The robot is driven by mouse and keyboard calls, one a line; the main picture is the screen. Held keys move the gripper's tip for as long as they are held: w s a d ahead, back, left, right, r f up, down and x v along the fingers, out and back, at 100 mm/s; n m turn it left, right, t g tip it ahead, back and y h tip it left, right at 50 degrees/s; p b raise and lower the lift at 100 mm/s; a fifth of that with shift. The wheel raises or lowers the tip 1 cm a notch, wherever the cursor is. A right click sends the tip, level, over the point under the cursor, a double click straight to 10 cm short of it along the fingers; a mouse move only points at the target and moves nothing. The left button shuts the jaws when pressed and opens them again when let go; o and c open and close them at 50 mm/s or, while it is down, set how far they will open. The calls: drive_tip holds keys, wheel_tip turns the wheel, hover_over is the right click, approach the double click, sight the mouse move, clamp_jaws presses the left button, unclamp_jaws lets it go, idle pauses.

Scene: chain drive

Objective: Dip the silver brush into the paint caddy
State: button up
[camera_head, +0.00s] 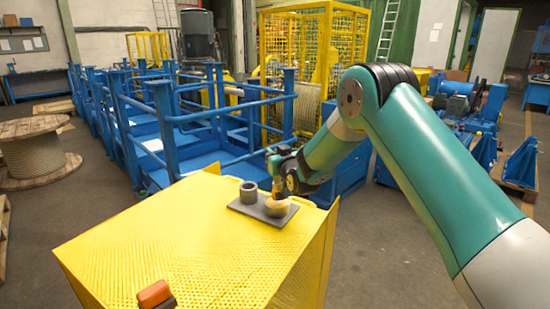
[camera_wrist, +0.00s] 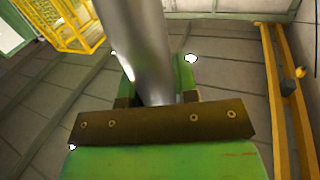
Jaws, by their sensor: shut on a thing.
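The silver brush (camera_wrist: 140,45) shows in the wrist view as a shiny silver shaft rising between the two fingers of my gripper (camera_wrist: 153,92). My gripper is shut on it. In the head view my gripper (camera_head: 287,180) is just above the right side of a grey plate that seems to be the paint caddy (camera_head: 254,214). A grey open cup (camera_head: 248,193) stands at the plate's left. A tan rounded piece (camera_head: 277,206) is at its right, directly below my gripper. I cannot tell whether the brush touches it; the brush is hardly visible there.
The plate sits near the far right edge of a yellow textured table (camera_head: 170,240). An orange and dark object (camera_head: 156,294) is at its near edge. The table's left and middle are clear. Blue railings (camera_head: 165,115) and a yellow cage (camera_head: 315,60) stand behind.

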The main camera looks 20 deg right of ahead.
drive_tip(key=shift+r+p, duration=0.75)
drive_tip(key=shift+r, duration=1.95)
